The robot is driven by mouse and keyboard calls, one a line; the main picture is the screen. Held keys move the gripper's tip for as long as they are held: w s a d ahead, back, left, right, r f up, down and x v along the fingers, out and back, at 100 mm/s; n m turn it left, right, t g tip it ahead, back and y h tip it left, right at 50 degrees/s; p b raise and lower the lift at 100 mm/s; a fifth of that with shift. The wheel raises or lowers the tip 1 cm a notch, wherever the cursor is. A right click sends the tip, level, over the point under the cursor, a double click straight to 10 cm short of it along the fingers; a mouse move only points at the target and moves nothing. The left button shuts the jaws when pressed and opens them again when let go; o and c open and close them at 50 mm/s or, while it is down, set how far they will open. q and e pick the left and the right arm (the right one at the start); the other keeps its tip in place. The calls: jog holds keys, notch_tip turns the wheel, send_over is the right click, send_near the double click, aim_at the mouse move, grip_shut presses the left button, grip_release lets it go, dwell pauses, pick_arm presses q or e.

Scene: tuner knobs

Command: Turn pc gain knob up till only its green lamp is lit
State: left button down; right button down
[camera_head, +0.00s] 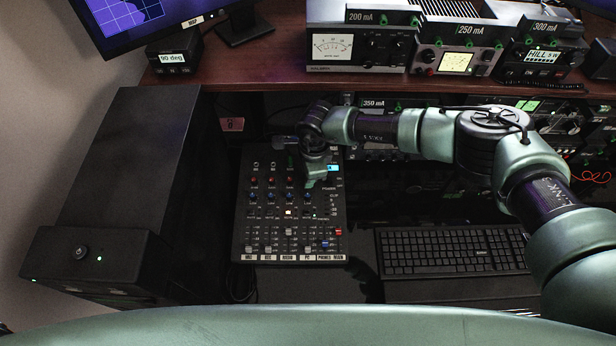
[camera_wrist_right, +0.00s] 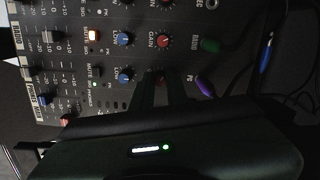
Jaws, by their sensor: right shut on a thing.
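The black mixer (camera_head: 262,228) lies below the desk shelf, with rows of knobs and sliders. My right gripper (camera_head: 309,186) comes down over the upper part of its PC column. In the right wrist view my dark fingers (camera_wrist_right: 160,88) are shut on the red pc gain knob (camera_wrist_right: 161,79), which is mostly hidden between them; its pointer cannot be read. A small green lamp (camera_wrist_right: 95,84) glows in the PC column near its mute button. I see no red light beside it, but the spot is small and dim. My left gripper is not in view.
Cable plugs (camera_wrist_right: 206,87) stand close by. A keyboard (camera_head: 455,252) lies right of the mixer, and a black computer case (camera_head: 115,180) stands left.

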dwell(0.3)
jog(key=c, duration=1.4)
grip_release()
jog(key=r, duration=0.2)
jog(key=r+b, duration=0.1)
jog(key=r, duration=0.2)
jog(key=r+b, duration=0.1)
jog(key=r, duration=0.1)
jog(key=shift+s+d+r, duration=0.3)
jog(key=shift+d+r, duration=0.05)
